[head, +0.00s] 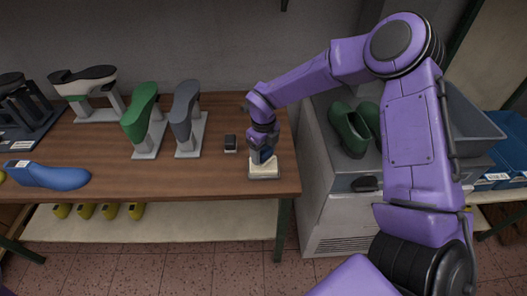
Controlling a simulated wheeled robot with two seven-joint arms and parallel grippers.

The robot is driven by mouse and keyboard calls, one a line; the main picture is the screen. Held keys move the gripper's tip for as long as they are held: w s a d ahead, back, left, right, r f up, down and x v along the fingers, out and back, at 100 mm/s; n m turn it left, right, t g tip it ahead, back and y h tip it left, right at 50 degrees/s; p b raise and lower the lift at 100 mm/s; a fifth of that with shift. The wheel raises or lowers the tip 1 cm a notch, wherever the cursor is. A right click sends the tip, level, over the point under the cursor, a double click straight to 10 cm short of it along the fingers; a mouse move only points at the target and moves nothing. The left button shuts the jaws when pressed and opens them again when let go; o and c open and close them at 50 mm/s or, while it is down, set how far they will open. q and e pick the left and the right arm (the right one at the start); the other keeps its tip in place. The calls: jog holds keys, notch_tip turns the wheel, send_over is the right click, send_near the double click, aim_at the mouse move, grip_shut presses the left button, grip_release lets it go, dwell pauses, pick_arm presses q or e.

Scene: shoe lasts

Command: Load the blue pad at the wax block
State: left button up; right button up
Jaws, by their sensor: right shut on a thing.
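My right gripper (263,148) points down at the right end of the wooden table, shut on the small dark blue pad (262,157). The fingers hide part of the pad. The cream wax block (264,171) sits on the table directly below the pad, near the front right corner. The pad's lower edge appears at the block's top; I cannot tell whether it presses on it. My left gripper is not in view.
A small black item (230,143) lies left of the wax block. A grey shoe last (186,110) and a green one (140,112) stand on grey stands further left. A blue last (46,176) lies at the front left. Bare tabletop (150,178) lies between.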

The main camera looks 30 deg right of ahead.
aim_at(263, 150)
jog(key=shift+r+p, duration=1.75)
jog(key=shift+r, duration=0.85)
jog(key=shift+f, duration=0.1)
